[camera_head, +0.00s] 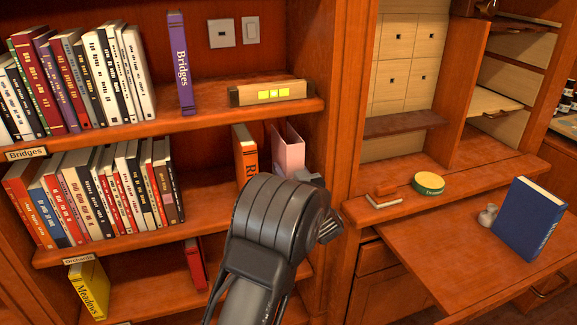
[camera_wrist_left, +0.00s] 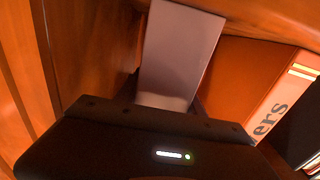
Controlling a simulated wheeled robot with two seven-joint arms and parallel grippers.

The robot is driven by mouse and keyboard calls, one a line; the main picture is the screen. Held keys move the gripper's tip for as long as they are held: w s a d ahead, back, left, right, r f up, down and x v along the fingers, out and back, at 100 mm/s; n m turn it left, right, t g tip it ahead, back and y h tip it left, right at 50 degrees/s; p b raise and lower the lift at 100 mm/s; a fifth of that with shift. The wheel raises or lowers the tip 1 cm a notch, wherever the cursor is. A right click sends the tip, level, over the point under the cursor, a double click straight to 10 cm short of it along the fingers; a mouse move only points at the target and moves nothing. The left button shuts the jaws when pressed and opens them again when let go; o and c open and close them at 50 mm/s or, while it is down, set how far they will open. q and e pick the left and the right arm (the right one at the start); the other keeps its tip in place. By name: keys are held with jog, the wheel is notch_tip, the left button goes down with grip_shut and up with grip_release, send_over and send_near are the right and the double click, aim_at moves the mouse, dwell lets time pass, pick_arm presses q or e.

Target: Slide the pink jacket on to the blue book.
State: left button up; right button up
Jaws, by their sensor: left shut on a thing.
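The pink jacket (camera_head: 289,150) stands upright, open like a folded cover, on the middle shelf at its right end. My left gripper (camera_head: 306,177) is at the jacket, with its fingers mostly hidden behind my own wrist. In the left wrist view the jacket (camera_wrist_left: 180,50) rises pale from between the fingers, and the gripper (camera_wrist_left: 165,103) is shut on it. The blue book (camera_head: 529,218) stands upright on the desk at the right, apart from the jacket. My right gripper is not in view.
An orange book (camera_head: 245,153) stands just left of the jacket. A small figurine (camera_head: 487,215) touches or nearly touches the blue book. A green tin (camera_head: 429,183) is on the desk ledge; the desk's middle (camera_head: 440,237) is clear.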

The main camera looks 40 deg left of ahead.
pick_arm(q)
jog(key=c, duration=0.3)
jog(key=shift+r, duration=0.1)
jog(key=shift+d+r, duration=0.15)
jog(key=shift+r, duration=0.15)
notch_tip(320, 180, up, 6)
jog(key=p, duration=0.2)
send_near(289, 147)
jog(key=shift+s+d+f, duration=0.2)
jog(key=shift+d+f, duration=0.25)
jog(key=shift+d, duration=0.35)
jog(key=shift+s+d+f, duration=0.15)
jog(key=shift+d+f, duration=0.35)
jog(key=shift+d, duration=0.25)
jog(key=shift+s+d+f, duration=0.2)
jog(key=shift+d+f, duration=0.25)
jog(key=shift+d, duration=0.35)
jog(key=shift+p, duration=0.3)
